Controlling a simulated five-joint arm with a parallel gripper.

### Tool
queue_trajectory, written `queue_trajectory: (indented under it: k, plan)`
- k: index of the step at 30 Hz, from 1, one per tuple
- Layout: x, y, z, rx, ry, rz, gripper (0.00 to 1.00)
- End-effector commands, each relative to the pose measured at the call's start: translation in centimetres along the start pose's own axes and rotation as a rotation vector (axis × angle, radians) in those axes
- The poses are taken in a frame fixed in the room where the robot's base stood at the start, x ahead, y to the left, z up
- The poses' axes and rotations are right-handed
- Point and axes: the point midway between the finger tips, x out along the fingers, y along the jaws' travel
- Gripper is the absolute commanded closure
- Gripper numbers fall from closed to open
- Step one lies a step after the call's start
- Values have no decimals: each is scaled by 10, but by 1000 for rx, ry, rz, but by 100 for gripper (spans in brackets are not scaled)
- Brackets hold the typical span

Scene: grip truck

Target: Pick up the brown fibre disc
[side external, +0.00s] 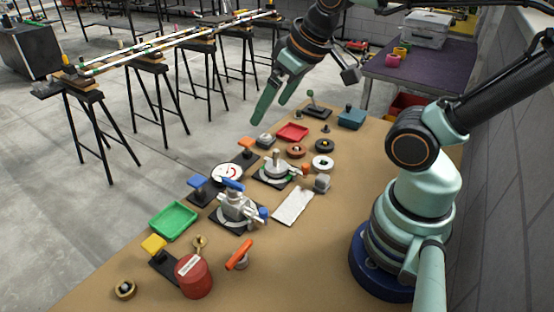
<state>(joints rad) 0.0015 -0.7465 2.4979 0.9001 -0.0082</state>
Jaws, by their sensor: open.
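The brown fibre disc (295,151) lies flat on the brown tabletop, with a small light spot at its middle. It sits between a red tray and a white disc. My gripper (270,112) hangs in the air at the upper middle, with its two green fingers spread apart and nothing between them. In the picture it is above and left of the disc, well clear of it. Its exact height over the table is hard to tell.
A black disc (324,145) and a white disc (322,162) lie close to the brown one. A red tray (292,132) is just beyond it. Metal fixtures with a valve (238,207) stand nearer. The tabletop (335,245) is bare at the right front.

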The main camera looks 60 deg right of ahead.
Motion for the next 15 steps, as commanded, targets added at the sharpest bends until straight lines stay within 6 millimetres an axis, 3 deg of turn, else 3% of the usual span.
queue_trajectory:
  k: [5, 15]
  plan:
    - [8, 15, -9, -125, -50, 19, 0]
    - [54, 92, -32, -700, -263, -29, 0]
